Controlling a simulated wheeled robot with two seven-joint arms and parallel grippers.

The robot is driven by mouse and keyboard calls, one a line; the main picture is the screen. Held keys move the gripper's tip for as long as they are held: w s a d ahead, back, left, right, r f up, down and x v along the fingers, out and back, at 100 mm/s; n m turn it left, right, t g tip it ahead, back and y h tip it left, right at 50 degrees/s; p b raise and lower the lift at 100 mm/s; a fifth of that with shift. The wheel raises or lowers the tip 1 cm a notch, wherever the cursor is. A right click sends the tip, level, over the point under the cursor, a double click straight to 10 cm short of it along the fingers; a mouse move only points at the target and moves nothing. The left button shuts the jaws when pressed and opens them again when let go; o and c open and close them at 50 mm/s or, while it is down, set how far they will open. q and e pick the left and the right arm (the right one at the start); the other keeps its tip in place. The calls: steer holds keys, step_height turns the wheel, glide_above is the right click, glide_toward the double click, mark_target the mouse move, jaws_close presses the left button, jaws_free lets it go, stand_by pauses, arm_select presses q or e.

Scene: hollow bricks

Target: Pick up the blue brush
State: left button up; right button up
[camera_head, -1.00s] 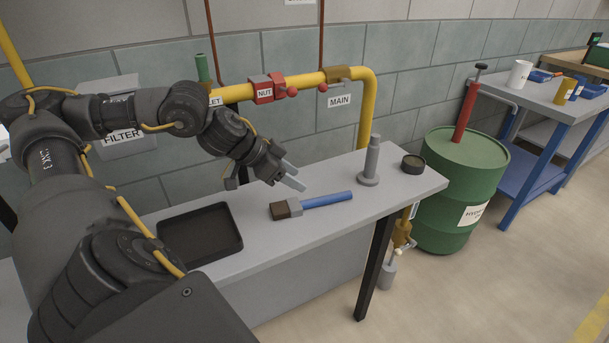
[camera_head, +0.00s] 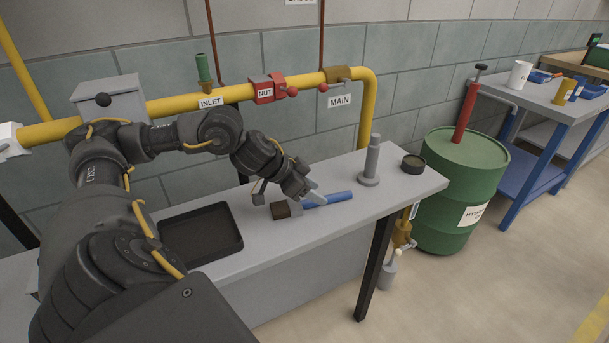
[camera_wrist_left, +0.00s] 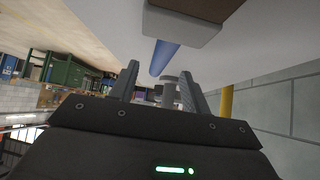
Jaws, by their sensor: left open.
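The blue brush (camera_head: 330,199) lies on the grey workbench (camera_head: 270,246), its blue handle pointing right and its dark-bristled head at the left. My left gripper (camera_head: 288,196) is open and empty just above the brush and partly covers its head and the join to the handle. In the left wrist view, the brush handle (camera_wrist_left: 165,57) shows beyond the two parted fingers (camera_wrist_left: 160,88), with the head at the top of the picture. The handle is not between the fingers there. My right gripper does not show.
A black tray (camera_head: 240,246) lies left of the brush. A grey upright post (camera_head: 372,165) and a small dark round tin (camera_head: 413,164) stand at the bench's right end. A yellow pipe (camera_head: 230,95) runs behind. A green drum (camera_head: 455,185) stands right of the bench.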

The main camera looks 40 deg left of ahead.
mark_target(325, 196)
arm_select(q)
steer(key=x, duration=0.3)
steer(key=shift+w+d+f, duration=0.1)
steer(key=shift+w+f, duration=0.05)
jaws_close()
stand_by(0.3)
